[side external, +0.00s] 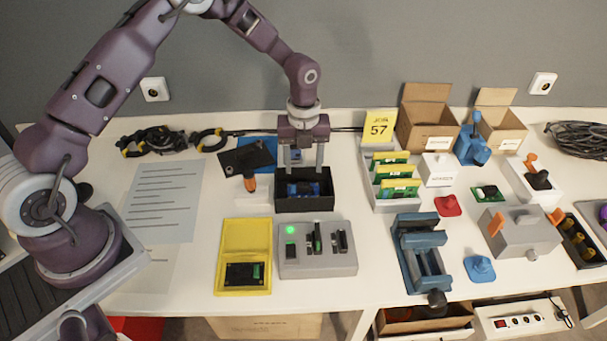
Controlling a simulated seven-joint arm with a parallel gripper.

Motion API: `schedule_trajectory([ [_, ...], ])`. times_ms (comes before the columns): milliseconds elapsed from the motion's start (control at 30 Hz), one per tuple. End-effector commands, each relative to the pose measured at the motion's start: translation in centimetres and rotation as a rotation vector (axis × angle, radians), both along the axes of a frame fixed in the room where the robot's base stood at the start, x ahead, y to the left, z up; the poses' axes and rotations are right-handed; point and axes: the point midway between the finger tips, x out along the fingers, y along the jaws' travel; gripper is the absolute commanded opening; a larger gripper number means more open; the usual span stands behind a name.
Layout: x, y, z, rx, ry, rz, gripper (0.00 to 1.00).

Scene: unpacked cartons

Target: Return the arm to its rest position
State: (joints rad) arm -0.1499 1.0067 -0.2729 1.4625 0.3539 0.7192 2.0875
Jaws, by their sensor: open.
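My gripper (304,162) is open and points straight down over the black box (304,204) near the middle of the table. Its two fingers reach to about the box's rim. A dark blue object (303,188) lies in the box below and between the fingers; I cannot tell whether the fingers touch it. My arm arches from the left side across the back of the table to this spot.
A grey block with a green light (316,262) and a yellow case (243,231) stand in front. Right are a grey rack of green boards (387,204), a blue vise (420,245) and open cartons (424,131). Paper sheets (163,199) lie left, and cables (158,141) behind.

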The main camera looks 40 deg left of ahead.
Motion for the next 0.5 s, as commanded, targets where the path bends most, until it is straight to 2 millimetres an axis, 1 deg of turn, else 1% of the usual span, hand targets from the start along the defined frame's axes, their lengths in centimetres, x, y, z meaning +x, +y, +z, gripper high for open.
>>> schedule_trajectory([
  [67, 0.0, 0.0, 0.4, 0.0, 0.001, 0.0, 0.56],
  [267, -0.1, 0.0, 0.4, 0.0, 0.001, 0.001, 0.56],
  [333, -0.1, 0.0, 1.3, 0.004, -0.007, 0.024, 0.56],
  [367, -0.1, 0.1, 2.3, 0.009, -0.016, 0.054, 0.56],
  [433, -0.8, 0.3, 6.2, 0.025, -0.054, 0.188, 0.56],
  [467, -1.4, 0.4, 8.5, 0.031, -0.077, 0.272, 0.56],
  [500, -2.6, 0.6, 11.7, 0.035, -0.11, 0.402, 0.56],
])
